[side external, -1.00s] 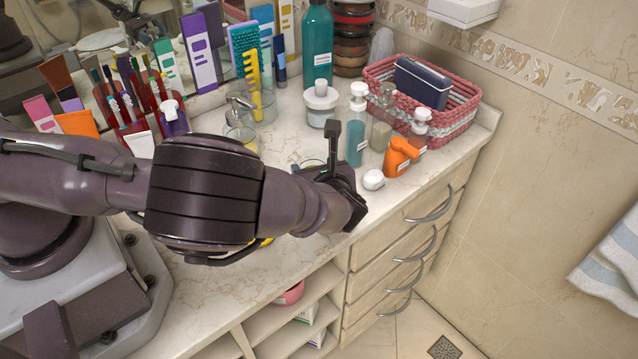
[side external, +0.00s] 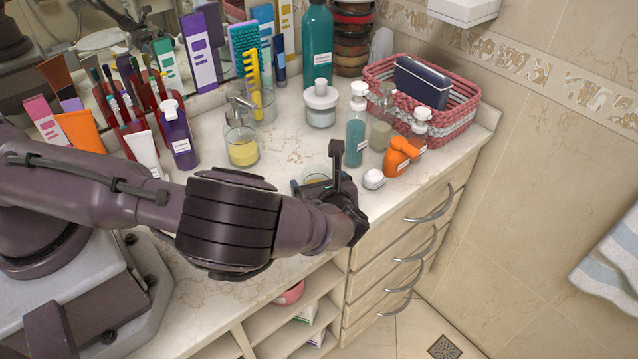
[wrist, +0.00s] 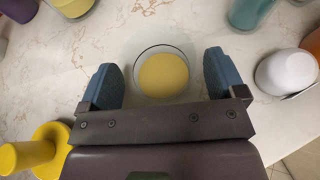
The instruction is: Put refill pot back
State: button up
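A clear round glass pot with yellow content (wrist: 163,76), which looks like the refill pot, stands on the counter in the wrist view. My gripper (wrist: 160,64) is open, with one blue finger on each side of the pot and a narrow gap at both sides. In the side view the pot (side external: 316,179) shows only in part behind my gripper (side external: 322,184). A similar glass jar with yellow content and a pump top (side external: 243,148) stands further back.
A white-lidded jar (side external: 320,105) and a pink basket (side external: 465,118) are behind. A yellow knobbed part (wrist: 40,152) lies left of my gripper. The counter's front edge is near.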

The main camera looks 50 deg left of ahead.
jog(key=shift+r, duration=0.15)
jog(key=v, duration=1.2)
jog(key=shift+s, duration=0.1)
jog(key=s+a+r+n+g+h, duration=0.25)
jog(key=a+r+n+h, duration=0.35)
jog(key=r, duration=0.4)
jog(key=s+a+r+n+g+h, duration=0.2)
jog(key=s+a+r+n+h, duration=0.15)
jog(key=r+n, duration=0.5)
jog(key=s+a+r+n+t+h, duration=0.3)
jog(key=s+a+r+n+t, duration=0.2)
jog(key=s+r+n, duration=0.3)
jog(key=s+r, duration=0.3)
jog(key=s, duration=0.2)
jog(key=shift+a, duration=0.15)
